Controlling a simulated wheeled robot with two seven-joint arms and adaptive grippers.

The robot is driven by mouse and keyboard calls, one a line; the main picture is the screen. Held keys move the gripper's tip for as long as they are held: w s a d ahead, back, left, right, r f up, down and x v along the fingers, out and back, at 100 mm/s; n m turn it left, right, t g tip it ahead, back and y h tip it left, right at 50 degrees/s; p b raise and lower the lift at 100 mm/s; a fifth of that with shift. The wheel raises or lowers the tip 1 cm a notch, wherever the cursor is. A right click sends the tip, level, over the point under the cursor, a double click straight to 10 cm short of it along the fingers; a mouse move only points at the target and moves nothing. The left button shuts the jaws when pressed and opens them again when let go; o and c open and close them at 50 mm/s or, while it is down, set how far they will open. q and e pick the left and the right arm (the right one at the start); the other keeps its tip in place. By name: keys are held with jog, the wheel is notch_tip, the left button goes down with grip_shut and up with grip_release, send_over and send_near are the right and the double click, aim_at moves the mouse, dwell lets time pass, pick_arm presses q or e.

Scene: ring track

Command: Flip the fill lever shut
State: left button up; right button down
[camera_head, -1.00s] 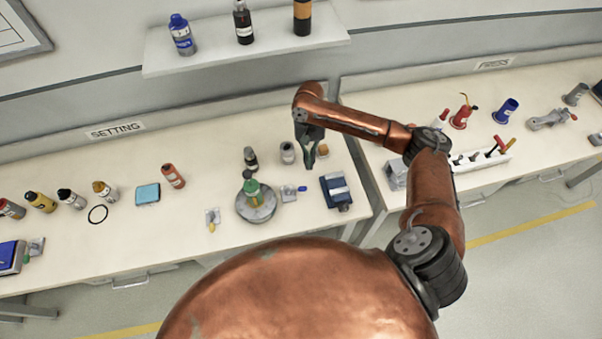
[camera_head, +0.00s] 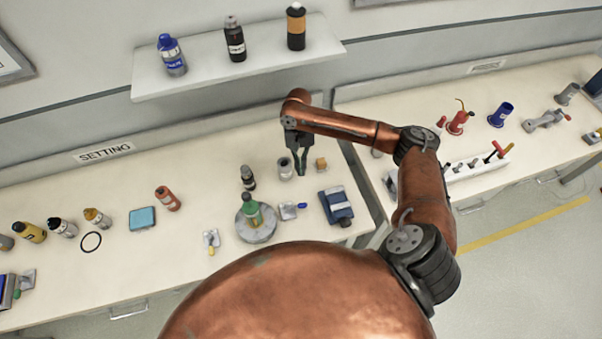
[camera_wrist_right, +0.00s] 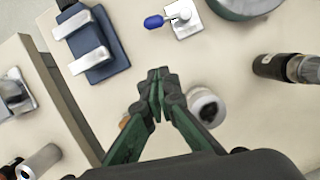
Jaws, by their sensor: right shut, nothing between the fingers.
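A small lever with a blue handle on a pale plate (camera_head: 289,211) lies on the bench, right of a round grey base holding a green and yellow piece (camera_head: 252,217). It also shows at the top of the right wrist view (camera_wrist_right: 184,18), its blue handle pointing left there. Another lever plate with a yellow handle (camera_head: 211,240) lies farther left. No label shows which one is the fill lever. My right gripper (camera_head: 302,173) is shut and empty, beside a grey can (camera_head: 285,168). Its closed fingertips (camera_wrist_right: 158,76) point toward the blue-handled lever, apart from it. My left gripper is out of view.
A blue device (camera_head: 336,206) stands right of the lever. A dark bottle (camera_head: 248,177) stands behind the round base, and a small brown block (camera_head: 321,163) is right of the gripper. Bare bench lies between the gripper and the blue-handled lever.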

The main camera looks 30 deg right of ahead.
jog(key=x, duration=0.7)
jog(key=shift+f, duration=0.1)
jog(key=s, duration=0.1)
jog(key=s+a+f, duration=0.1)
jog(key=s, duration=0.1)
jog(key=shift+a+p, duration=0.15)
jog(key=shift+p, duration=0.2)
jog(key=shift+s+a, duration=0.1)
jog(key=shift+s, duration=0.15)
jog(key=shift+s+a+f, duration=0.1)
jog(key=shift+s+f, duration=0.05)
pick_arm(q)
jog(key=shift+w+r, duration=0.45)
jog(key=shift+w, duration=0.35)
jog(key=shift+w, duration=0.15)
